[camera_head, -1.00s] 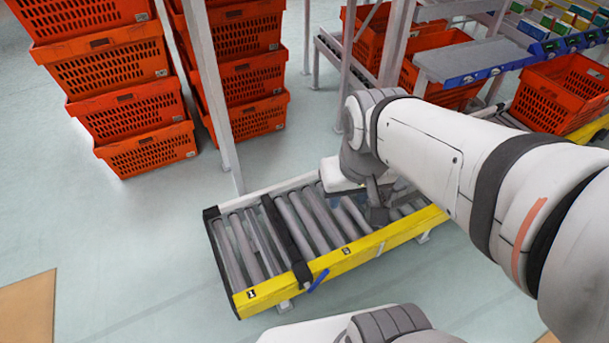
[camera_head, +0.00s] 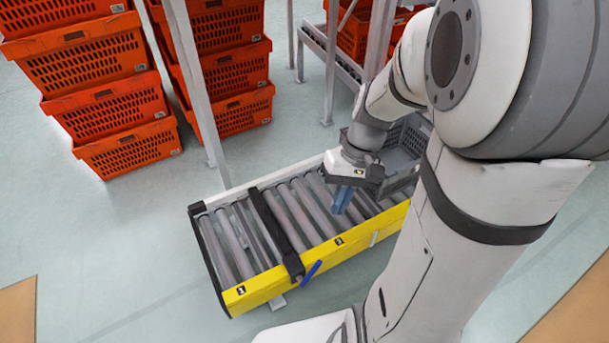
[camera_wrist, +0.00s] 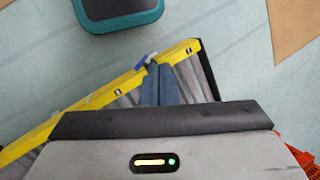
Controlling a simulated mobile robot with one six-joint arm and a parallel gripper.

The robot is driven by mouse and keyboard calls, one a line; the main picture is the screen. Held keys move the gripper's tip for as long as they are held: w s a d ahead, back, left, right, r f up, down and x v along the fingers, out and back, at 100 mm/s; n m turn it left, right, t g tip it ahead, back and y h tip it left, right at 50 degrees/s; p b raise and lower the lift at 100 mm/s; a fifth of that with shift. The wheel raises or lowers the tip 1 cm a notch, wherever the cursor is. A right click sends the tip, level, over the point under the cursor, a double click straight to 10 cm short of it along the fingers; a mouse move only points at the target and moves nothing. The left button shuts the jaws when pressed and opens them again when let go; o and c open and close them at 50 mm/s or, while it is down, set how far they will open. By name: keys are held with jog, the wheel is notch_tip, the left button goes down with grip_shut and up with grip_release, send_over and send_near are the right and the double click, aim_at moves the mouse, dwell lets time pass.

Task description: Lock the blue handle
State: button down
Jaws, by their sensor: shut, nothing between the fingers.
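The blue handle (camera_head: 311,271) is a short bar at the near end of a black cross bar (camera_head: 277,232), by the yellow rail (camera_head: 370,228) of the roller conveyor. It slants down and left, outside the rail. In the wrist view the blue handle (camera_wrist: 144,61) shows just beyond the fingertips, partly hidden by them. My gripper (camera_head: 341,211) is above the rollers, right of the handle and apart from it in the head view. Its blue fingers are together and empty, pointing down. They also show in the wrist view (camera_wrist: 158,68).
A grey crate (camera_head: 404,148) is at the conveyor's right end, partly hidden by my arm. Stacks of orange totes (camera_head: 85,68) and a grey post (camera_head: 196,85) stand behind. Floor left of and in front of the conveyor is clear.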

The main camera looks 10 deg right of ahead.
aim_at(311, 273)
jog(key=d+f+m+t+y+b, duration=0.4)
jog(key=f+t+b, duration=0.1)
jog(key=f, duration=1.3)
jog(key=d+f+m+t+y+b, duration=0.3)
jog(key=f+t+b, duration=0.3)
jog(key=f, duration=1.2)
jog(key=d+f+m+t+y+b, duration=0.4)
jog(key=f+b, duration=0.4)
jog(key=f, duration=0.9)
jog(key=shift+s+d+f+m+t+y, duration=0.25)
jog(key=shift+d+f+m+t, duration=0.2)
jog(key=shift+m+t, duration=0.7)
jog(key=shift+r, duration=0.1)
jog(key=s+a+r+b+x, duration=0.1)
jog(key=s+b+x, duration=0.1)
jog(key=x, duration=1)
jog(key=shift+w+a+r, duration=0.25)
jog(key=shift+a+r, duration=0.05)
jog(key=shift+a, duration=0.2)
